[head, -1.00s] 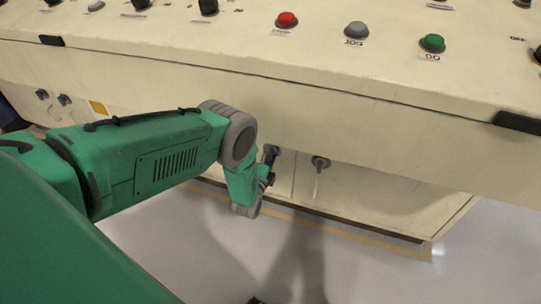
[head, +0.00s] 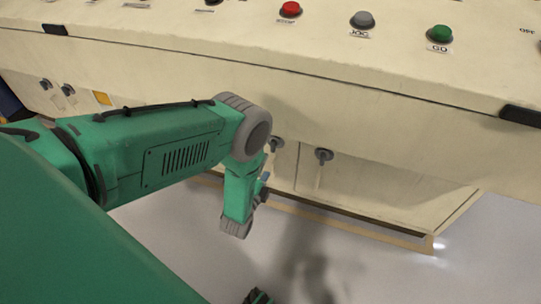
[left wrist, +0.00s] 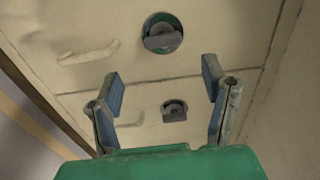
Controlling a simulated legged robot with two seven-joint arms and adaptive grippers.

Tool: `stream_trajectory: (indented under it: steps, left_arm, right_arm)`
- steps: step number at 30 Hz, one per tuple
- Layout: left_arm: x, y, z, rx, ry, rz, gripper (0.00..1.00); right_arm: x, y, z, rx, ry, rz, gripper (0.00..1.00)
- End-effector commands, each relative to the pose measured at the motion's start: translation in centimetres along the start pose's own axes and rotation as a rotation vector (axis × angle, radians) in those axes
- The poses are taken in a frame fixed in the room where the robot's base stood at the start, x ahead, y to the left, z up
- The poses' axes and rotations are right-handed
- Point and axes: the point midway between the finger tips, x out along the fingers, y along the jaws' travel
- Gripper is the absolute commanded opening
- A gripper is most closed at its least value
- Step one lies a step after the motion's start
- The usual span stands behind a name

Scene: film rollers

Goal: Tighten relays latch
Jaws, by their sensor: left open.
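Two dark latches with turning knobs sit on the pale cabinet front below the console. In the head view one latch (head: 277,145) is beside my left wrist and the other latch (head: 324,156) is to its right. In the left wrist view, one latch (left wrist: 163,38) with a green ring shows above and a smaller-looking latch (left wrist: 174,110) below, on either side of a panel seam. My left gripper (left wrist: 162,75) is open and empty, its fingers spread to either side of the latches; contact cannot be told. In the head view it is mostly hidden by my wrist. My right gripper is not recognisable.
The console top carries a red button (head: 290,9), a grey button (head: 363,19) and a green button (head: 440,34). A moulded handle (left wrist: 88,53) lies beside the green-ringed latch. The console edge overhangs the cabinet front. The floor (head: 400,280) is clear.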

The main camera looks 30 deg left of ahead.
Motion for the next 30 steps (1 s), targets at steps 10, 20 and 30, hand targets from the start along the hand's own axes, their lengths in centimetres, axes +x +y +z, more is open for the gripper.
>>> stream_trajectory:
  steps: [10, 20, 30]
  left_arm:
    - [-2.9, 0.1, 0.0, 0.000, 0.001, 0.000, 0.67]
    - [-2.9, 0.1, 0.0, 0.000, 0.000, 0.000, 0.67]
    - [-3.6, 0.8, -0.3, -0.153, -0.009, 0.171, 0.67]
  right_arm:
    - [0.0, 0.0, 0.0, 0.000, 0.000, 0.000, 0.00]
    - [0.1, 0.0, -0.2, 0.000, -0.002, 0.000, 0.00]
    - [0.1, 0.0, -0.1, 0.000, -0.002, 0.000, 0.00]
